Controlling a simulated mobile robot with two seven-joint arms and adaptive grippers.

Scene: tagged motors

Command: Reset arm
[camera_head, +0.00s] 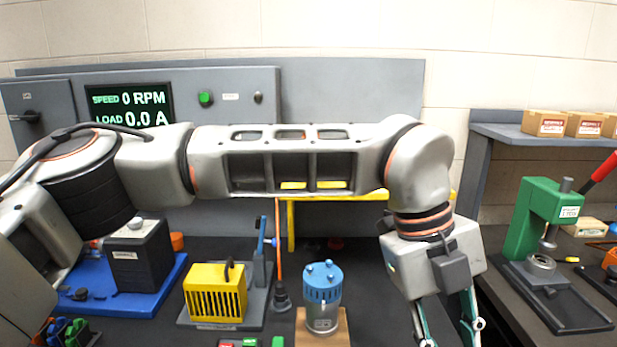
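My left arm comes in from the left and stretches across the middle of the camera_head view. Its forearm passes in front of the back panel and bends down at the wrist on the right. My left gripper (450,338) points down over the dark bench at the lower right, right of the blue-topped motor (322,290). Its two teal-edged fingers are spread apart at the bottom edge of the picture. Their tips are cut off, and I see nothing held in the visible part. My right gripper does not show.
A yellow slotted block (216,290) stands on a grey plate. A black block (140,255) sits on a blue base (165,292) at the left. A green press (535,225) stands on the right bench, with cardboard boxes (545,122) on a shelf. A display reads 0 RPM.

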